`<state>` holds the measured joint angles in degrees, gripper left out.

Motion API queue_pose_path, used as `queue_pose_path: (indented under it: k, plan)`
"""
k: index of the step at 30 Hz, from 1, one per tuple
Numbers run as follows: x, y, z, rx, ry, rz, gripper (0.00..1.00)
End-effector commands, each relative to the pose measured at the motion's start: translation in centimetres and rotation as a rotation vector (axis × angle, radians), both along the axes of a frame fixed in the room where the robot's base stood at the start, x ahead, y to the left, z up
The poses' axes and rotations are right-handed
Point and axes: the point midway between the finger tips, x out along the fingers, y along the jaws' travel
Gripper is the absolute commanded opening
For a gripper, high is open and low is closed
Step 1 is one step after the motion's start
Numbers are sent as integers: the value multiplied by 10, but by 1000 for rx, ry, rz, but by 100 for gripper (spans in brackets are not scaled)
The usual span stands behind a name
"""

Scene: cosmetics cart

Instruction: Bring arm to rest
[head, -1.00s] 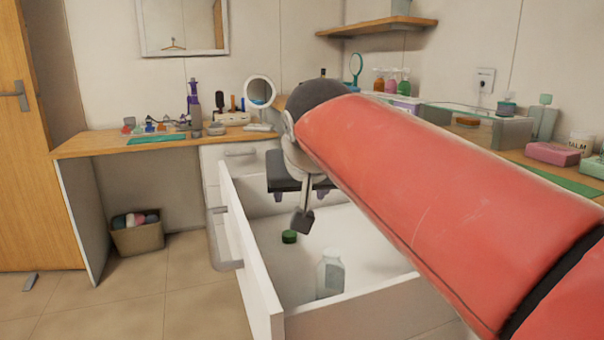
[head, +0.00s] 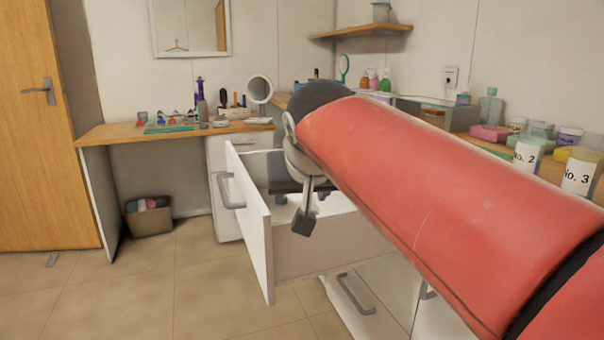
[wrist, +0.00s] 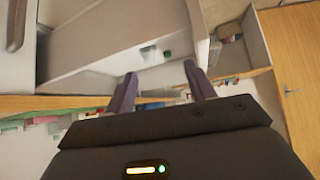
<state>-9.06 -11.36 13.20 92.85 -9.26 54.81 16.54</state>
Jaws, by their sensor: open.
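My red arm crosses the right half of the head view, bent and raised in front of the open drawer. A small green thing (wrist: 168,54) shows in the wrist view beyond the fingers.
A wooden counter (head: 110,134) with small cosmetics and a round mirror (head: 259,88) stands at the back left. A basket (head: 149,216) sits below it. Jars labelled No. 2 (head: 527,156) and No. 3 (head: 579,172) stand at the right.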

Motion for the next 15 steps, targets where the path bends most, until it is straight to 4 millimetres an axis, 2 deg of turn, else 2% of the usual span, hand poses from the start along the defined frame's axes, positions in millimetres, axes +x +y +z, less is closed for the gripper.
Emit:
queue_pose_path:
  k: [8, 15]
  plan:
    - [-25, -31, -28, -29, 38, -30, 55]
    - [-62, -71, -72, -53, 96, -69, 55]
